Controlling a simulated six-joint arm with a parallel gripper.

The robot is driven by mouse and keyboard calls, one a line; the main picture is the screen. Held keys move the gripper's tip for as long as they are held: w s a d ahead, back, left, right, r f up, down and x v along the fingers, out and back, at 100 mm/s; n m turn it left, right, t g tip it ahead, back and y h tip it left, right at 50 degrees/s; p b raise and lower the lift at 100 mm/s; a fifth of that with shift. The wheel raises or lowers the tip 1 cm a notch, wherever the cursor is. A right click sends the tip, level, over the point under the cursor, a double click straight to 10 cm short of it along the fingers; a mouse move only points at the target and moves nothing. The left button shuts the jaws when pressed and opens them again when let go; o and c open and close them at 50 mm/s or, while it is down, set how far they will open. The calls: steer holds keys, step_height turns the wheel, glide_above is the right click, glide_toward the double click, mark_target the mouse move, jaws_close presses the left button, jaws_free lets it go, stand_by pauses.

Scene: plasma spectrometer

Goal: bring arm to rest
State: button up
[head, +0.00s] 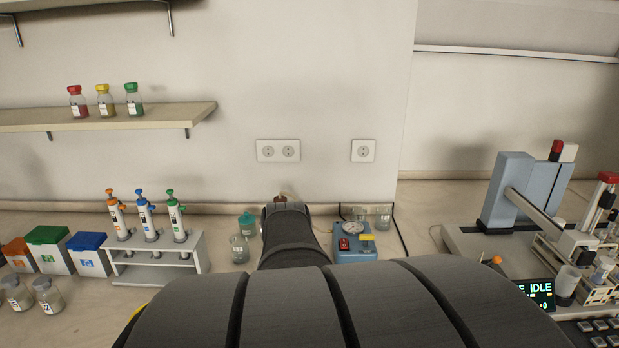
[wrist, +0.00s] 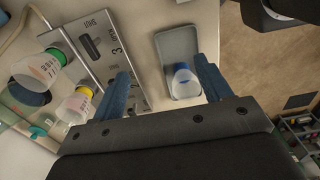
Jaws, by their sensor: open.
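My arm's dark links fill the lower middle of the head view, and my gripper does not show there. In the wrist view my gripper (wrist: 161,66) has its two blue fingers spread wide apart, with nothing held between them. Beyond the fingers, a small clear bottle with blue on it (wrist: 182,84) is at a grey tray (wrist: 176,44). It appears between the fingers in the picture, but I cannot tell how far below them it is.
The wrist view shows a marked metal panel (wrist: 97,48), a green-capped bottle (wrist: 42,68) and a yellow-capped bottle (wrist: 74,105) at left. The head view shows a pipette rack (head: 158,258), a blue gauge box (head: 354,247) and the spectrometer (head: 508,190). Open floor (wrist: 262,80) lies right of the table edge.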

steer(key=w+a+r, duration=0.1)
steer(key=w+a, duration=1.3)
steer(key=w, duration=0.4)
steer(key=shift+w+a+r, duration=0.25)
steer(key=shift+w+r, duration=0.1)
steer(key=shift+r, duration=0.05)
steer(key=s+d, duration=1.2)
steer(key=s, duration=0.2)
steer(key=shift+s+f, duration=0.15)
steer(key=shift+f, duration=0.15)
